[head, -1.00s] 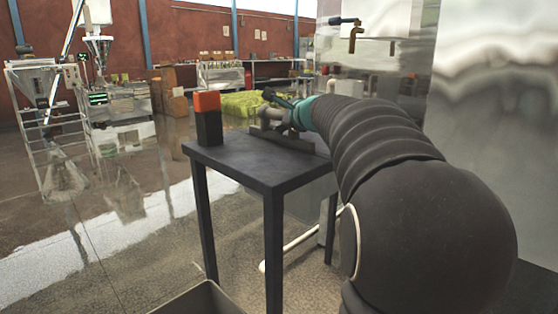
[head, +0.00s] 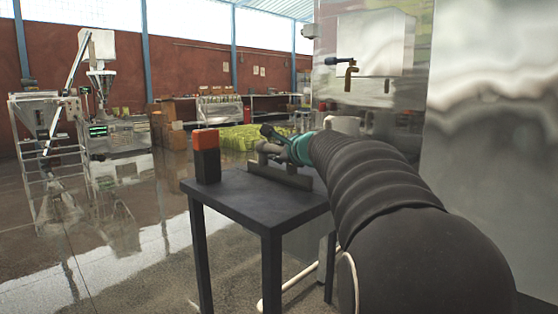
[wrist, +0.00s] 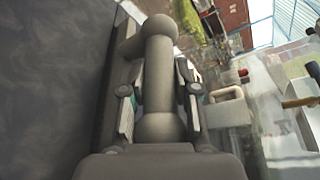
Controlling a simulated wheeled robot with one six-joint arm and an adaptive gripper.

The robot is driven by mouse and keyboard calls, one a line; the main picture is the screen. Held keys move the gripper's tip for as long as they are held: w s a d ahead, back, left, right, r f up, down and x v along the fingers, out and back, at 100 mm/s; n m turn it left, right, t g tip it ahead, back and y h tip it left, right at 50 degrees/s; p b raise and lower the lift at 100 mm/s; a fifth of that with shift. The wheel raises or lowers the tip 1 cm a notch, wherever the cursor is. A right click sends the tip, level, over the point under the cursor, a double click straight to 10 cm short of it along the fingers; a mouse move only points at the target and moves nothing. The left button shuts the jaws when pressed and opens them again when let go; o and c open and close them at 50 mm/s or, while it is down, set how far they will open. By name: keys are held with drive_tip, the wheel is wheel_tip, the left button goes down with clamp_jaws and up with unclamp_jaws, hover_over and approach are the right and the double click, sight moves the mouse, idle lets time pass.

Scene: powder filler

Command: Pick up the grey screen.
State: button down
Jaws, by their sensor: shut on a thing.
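The grey screen (head: 280,177) shows in the head view as a thin, long grey plate, edge-on at the table's back right side. Whether it touches the tabletop or hangs just above it, I cannot tell. In the wrist view its grey mount, a short bar with ball ends (wrist: 159,80), runs between my fingers, with the plate's edge (wrist: 108,95) to the left. My gripper (head: 272,146) is shut on this mount. My arm and gripper hide part of the screen in the head view.
A black box with an orange top (head: 206,156) stands on the dark table (head: 240,200), left of the screen. A shiny metal machine with a brass tap (head: 349,68) rises behind on the right. Filling machines (head: 105,110) stand far left; open floor lies between.

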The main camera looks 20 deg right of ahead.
wheel_tip(320, 180, up, 27)
drive_tip(key=p, duration=0.2)
idle(0.9)
drive_tip(key=shift+r, duration=0.1)
idle(0.7)
